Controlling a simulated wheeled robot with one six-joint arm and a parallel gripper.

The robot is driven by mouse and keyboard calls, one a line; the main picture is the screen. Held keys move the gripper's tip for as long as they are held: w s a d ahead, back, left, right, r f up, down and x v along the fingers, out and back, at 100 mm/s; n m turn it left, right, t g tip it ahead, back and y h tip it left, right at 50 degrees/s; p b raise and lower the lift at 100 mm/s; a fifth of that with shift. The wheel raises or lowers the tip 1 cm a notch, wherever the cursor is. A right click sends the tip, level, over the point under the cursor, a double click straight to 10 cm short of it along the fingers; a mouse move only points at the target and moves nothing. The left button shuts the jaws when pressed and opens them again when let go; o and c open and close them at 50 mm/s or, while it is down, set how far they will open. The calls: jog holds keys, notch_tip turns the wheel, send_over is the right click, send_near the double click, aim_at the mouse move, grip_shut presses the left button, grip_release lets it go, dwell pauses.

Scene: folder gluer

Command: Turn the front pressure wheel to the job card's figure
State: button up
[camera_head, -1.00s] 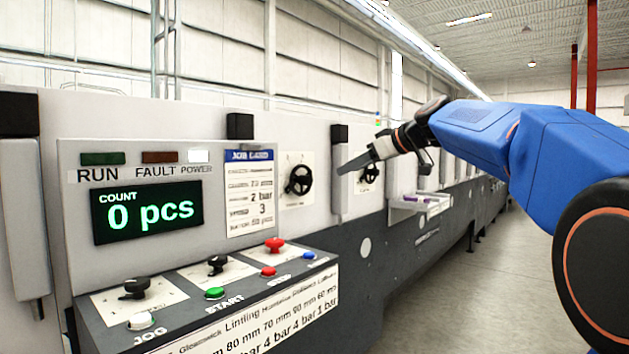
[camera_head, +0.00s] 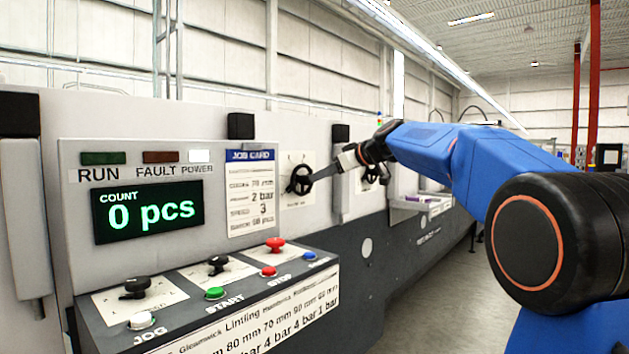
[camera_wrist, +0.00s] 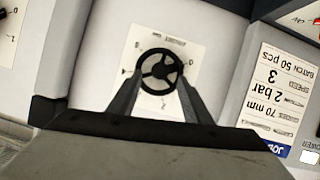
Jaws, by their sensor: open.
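A black three-spoked handwheel (camera_head: 300,179) sits on a white scale plate on the grey machine wall. In the wrist view the same wheel (camera_wrist: 160,68) lies between the tips of my open fingers; I cannot tell whether they touch it. My gripper (camera_head: 315,178) reaches it from the right, and its fingers (camera_wrist: 160,80) are spread to either side of the rim. The scale plate (camera_wrist: 143,43) shows small figures, upside down; the pointer reading is unclear. The job card (camera_head: 250,192) lists 2 bar and 3; the wrist view card (camera_wrist: 280,95) also reads 70 mm and 50 pcs.
A second black wheel (camera_head: 370,173) is partly hidden behind my gripper. A grey upright guard (camera_head: 341,185) stands between the wheels. A control console (camera_head: 215,280) with knobs and buttons juts out at lower left. The display (camera_head: 148,209) reads 0 pcs. The aisle floor is clear.

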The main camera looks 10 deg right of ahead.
aim_at(304, 180)
jog(key=shift+x, duration=2.55)
jog(key=shift+c, duration=0.4)
jog(key=c, duration=1)
